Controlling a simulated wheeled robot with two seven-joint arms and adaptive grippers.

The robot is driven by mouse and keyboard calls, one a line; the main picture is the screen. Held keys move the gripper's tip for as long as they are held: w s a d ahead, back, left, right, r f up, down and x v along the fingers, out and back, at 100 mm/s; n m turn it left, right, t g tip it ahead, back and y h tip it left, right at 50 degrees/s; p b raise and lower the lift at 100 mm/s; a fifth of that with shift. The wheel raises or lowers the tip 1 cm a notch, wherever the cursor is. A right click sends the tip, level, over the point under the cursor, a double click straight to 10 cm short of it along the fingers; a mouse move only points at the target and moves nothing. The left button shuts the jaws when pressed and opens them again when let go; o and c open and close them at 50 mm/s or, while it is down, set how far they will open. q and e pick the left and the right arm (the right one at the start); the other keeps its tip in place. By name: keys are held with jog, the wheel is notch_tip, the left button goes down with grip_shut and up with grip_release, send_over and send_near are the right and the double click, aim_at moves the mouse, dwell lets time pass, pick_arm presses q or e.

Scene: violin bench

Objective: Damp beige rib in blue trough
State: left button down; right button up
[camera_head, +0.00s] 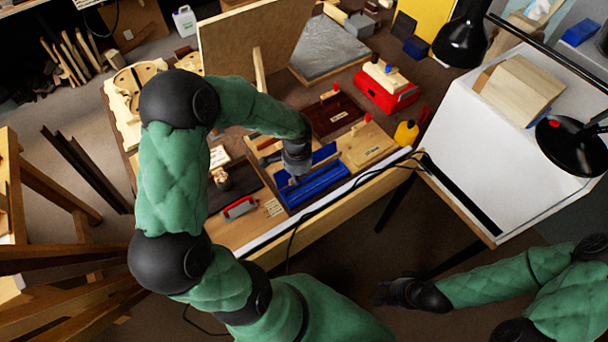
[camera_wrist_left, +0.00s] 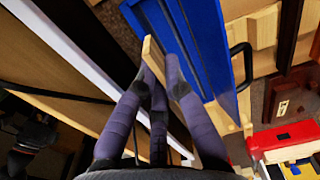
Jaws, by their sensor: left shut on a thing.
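The blue trough (camera_head: 318,187) lies near the front edge of the bench, and it fills the upper middle of the left wrist view (camera_wrist_left: 205,35). My left gripper (camera_head: 296,176) is over the trough's left part in the head view. In the left wrist view its fingers (camera_wrist_left: 158,80) are shut on a thin beige strip, the rib (camera_wrist_left: 152,58), beside the trough's edge. How far the rib reaches into the trough cannot be told; the gripper hides it in the head view. My right gripper (camera_head: 392,291) hangs low, off the bench; its finger opening is unclear.
A wooden board with a red knob (camera_head: 366,146) lies right of the trough. A red box (camera_head: 387,95) and yellow bottle (camera_head: 406,132) are behind it. A red-and-grey tool (camera_head: 239,208) lies to the left. A black cable (camera_head: 335,204) runs along the bench's front edge.

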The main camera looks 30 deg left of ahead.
aim_at(298, 197)
pick_arm(q)
jog(key=shift+f+b, duration=3.2)
jog(key=shift+f, duration=0.95)
jog(key=shift+s+d+f, duration=0.1)
jog(key=c, duration=1.3)
grip_release()
jog(key=shift+s+d+f, duration=0.1)
jog(key=shift+s, duration=0.1)
jog(key=shift+f, duration=0.1)
jog(key=shift+r, duration=0.45)
jog(key=r, duration=1.2)
jog(key=shift+w+a, duration=0.2)
jog(key=shift+w, duration=0.05)
